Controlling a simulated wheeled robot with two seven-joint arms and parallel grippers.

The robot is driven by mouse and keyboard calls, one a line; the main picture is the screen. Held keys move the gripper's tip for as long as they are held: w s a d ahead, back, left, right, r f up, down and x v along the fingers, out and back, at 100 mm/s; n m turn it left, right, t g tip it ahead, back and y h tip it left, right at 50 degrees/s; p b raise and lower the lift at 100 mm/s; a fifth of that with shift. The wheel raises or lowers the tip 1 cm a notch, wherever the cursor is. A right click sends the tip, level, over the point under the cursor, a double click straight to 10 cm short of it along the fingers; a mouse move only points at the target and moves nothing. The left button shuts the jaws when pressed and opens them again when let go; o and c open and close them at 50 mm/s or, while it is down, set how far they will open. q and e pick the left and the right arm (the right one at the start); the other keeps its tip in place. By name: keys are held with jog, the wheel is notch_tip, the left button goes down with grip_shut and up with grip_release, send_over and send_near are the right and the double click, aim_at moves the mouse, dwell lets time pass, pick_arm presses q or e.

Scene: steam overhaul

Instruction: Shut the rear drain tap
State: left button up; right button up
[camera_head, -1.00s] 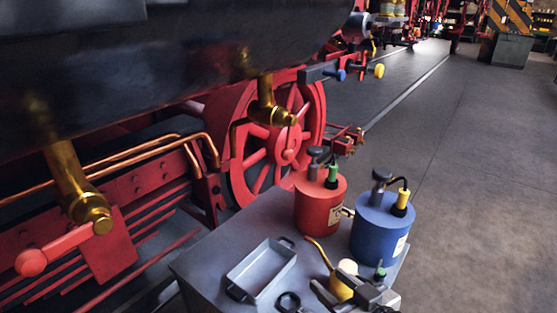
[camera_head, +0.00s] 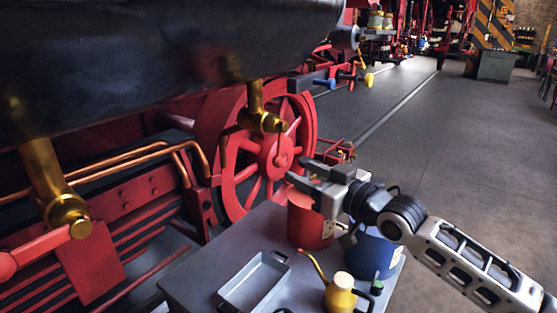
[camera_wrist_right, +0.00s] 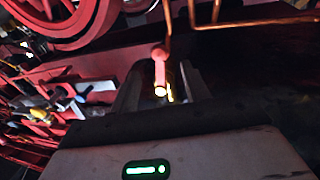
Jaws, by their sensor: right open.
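Two brass drain taps hang under the dark boiler in the head view. The near tap (camera_head: 68,215) is at the left, with a red lever (camera_head: 40,245) sticking out leftward, nearly level and slightly downward. The farther tap (camera_head: 262,120) is in front of the red wheel; its lever is not clear. I cannot tell by label which is the rear one. My right gripper (camera_head: 303,175) is open and empty, right of and below the farther tap, apart from it. In the right wrist view, a red handle with a bright end (camera_wrist_right: 160,72) shows between the fingers, beyond them. My left gripper is not in view.
A grey cart (camera_head: 195,265) below carries a grey tray (camera_head: 232,297), a red can (camera_head: 310,232), a blue can (camera_head: 368,257) and a yellow oiler (camera_head: 340,292). My right arm passes above the cans. Open floor (camera_head: 450,160) lies to the right.

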aim_at(283, 163)
jog(key=x, duration=0.8)
jog(key=shift+w+a, duration=0.15)
grip_shut()
